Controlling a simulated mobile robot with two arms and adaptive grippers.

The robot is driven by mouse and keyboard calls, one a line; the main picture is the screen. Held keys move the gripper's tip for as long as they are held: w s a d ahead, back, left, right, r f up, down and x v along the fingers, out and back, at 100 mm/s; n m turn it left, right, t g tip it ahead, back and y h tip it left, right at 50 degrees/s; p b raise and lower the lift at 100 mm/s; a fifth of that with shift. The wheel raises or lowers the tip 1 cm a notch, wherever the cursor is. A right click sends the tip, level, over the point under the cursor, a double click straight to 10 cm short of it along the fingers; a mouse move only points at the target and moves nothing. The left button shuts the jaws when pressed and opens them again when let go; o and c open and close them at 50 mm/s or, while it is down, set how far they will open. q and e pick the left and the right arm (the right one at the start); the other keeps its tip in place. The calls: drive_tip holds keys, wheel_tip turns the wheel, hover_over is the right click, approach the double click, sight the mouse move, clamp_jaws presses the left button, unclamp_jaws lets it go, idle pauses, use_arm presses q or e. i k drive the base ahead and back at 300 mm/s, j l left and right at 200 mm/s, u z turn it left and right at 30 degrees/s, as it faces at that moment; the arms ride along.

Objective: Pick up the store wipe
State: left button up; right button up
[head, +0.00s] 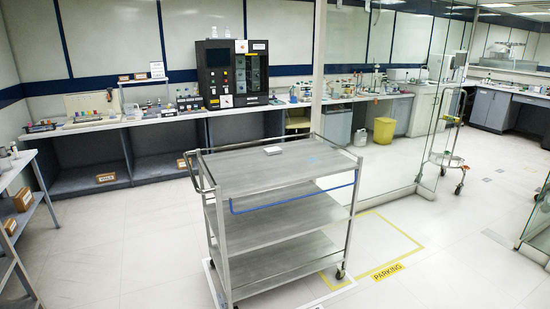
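A small flat white item (272,150) lies on the top shelf of a steel cart (265,176), near its far edge. It may be the store wipe, but it is too small to tell. No other thing in the head view can be made out as a wipe. Neither of my grippers is in view.
The cart's lower shelves look empty. A lab bench (170,118) with a black cabinet (236,74) runs along the back. A glass partition (395,130) stands right of the cart, and a shelf rack (20,175) at left. White floor (120,250) is clear between rack and cart.

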sight(276, 150)
drive_tip(key=i+l, duration=0.15)
drive_tip(key=i, duration=0.75)
drive_tip(key=i+l+z, duration=0.1)
drive_tip(key=i, duration=0.75)
drive_tip(key=l, duration=0.1)
